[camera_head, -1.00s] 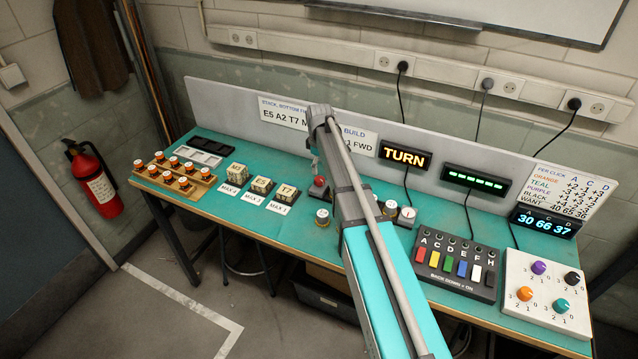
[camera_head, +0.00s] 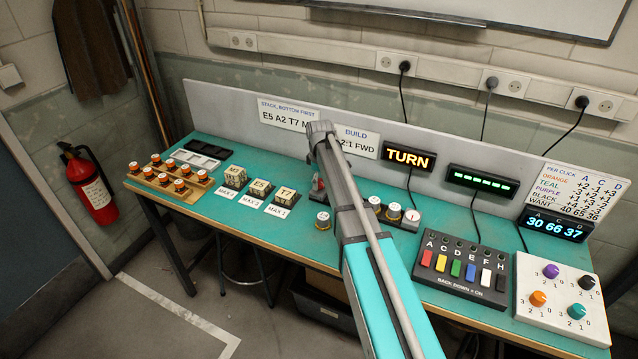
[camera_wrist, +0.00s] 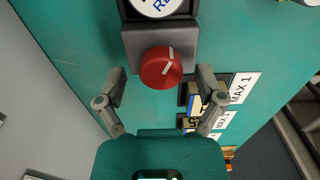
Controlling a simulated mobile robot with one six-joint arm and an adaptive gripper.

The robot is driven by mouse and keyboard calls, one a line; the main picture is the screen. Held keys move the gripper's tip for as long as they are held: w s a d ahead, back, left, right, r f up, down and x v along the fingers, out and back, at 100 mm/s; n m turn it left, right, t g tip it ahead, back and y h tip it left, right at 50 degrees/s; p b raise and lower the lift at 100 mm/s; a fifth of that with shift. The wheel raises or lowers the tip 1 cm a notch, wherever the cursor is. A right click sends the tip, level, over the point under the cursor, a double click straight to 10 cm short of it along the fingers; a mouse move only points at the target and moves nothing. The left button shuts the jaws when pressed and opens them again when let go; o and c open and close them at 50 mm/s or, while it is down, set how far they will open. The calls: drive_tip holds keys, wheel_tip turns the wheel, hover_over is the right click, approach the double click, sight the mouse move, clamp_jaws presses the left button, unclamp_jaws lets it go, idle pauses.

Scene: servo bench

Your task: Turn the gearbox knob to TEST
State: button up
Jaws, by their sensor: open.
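A round red knob (camera_wrist: 161,67) with a white pointer line sits on a grey block (camera_wrist: 185,41) in the wrist view. The line points up and to the right in that view. A black-rimmed disc with a partly cut-off blue and white label (camera_wrist: 158,5) lies against the block's far side. My gripper (camera_wrist: 160,74) is open and empty, one finger at each side of the red knob, with visible gaps. In the head view my arm covers most of this area. I cannot read any TEST mark.
The lit TURN display (camera_head: 409,158) stands behind the bench top. Lettered blocks (camera_head: 260,188) and an orange-capped rack (camera_head: 172,180) stand left.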

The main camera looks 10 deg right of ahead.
drive_tip(key=c, duration=1)
drive_tip(key=shift+a, duration=0.2)
drive_tip(key=shift+c, duration=0.7)
drive_tip(key=shift+d, duration=0.15)
